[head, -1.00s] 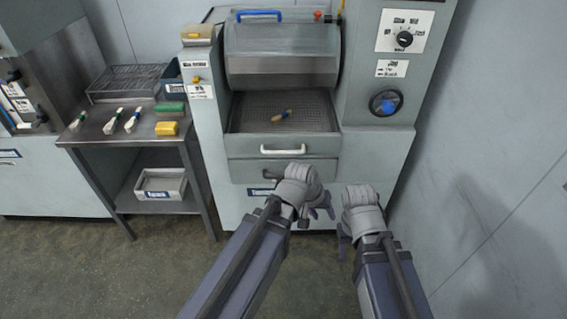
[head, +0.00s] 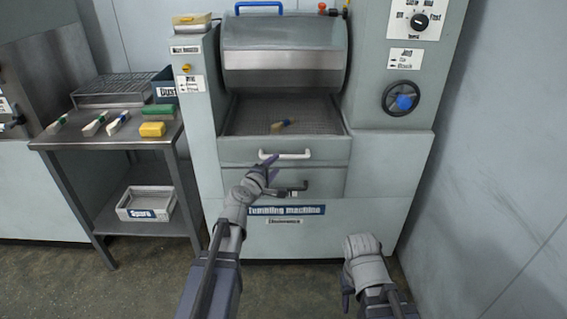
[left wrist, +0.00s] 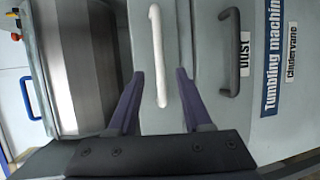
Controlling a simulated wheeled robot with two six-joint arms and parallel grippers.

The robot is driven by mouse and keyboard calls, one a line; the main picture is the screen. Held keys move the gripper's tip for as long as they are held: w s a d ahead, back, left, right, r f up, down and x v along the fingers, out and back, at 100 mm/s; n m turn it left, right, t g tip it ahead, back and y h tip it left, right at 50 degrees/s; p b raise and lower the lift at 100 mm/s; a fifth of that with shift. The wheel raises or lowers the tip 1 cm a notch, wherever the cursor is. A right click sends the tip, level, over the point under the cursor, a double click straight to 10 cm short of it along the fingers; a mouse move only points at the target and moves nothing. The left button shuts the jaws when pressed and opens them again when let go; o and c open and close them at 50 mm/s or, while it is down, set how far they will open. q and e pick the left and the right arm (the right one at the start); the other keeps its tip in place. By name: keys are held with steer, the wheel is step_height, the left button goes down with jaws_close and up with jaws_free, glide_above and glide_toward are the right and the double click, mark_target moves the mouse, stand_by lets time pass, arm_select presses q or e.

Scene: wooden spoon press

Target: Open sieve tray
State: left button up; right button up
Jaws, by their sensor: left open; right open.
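The sieve tray (head: 240,152) is the upper drawer of the tumbling machine, with a white bar handle (head: 296,155). Its front looks flush with the drawer below. A small wooden piece with a dark end (head: 282,125) lies on the mesh above it. My left gripper (head: 268,167) is open at the left part of the white handle. In the left wrist view the white handle (left wrist: 158,50) runs between the two open fingers; whether they touch it I cannot tell. My right gripper (head: 346,288) is open and empty, low in front of the machine.
Below is the dust drawer with a dark handle (left wrist: 230,50), close to my left gripper. A raised hood (head: 280,65) with a blue handle is above. A side table (head: 100,143) with brushes and sponges stands left. The floor in front is free.

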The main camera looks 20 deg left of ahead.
mark_target(283, 158)
arm_select(q)
steer(key=shift+b+x, duration=0.75)
steer(key=shift+x, duration=3.2)
steer(key=shift+r, duration=0.1)
steer(key=shift+c, duration=0.2)
jaws_close()
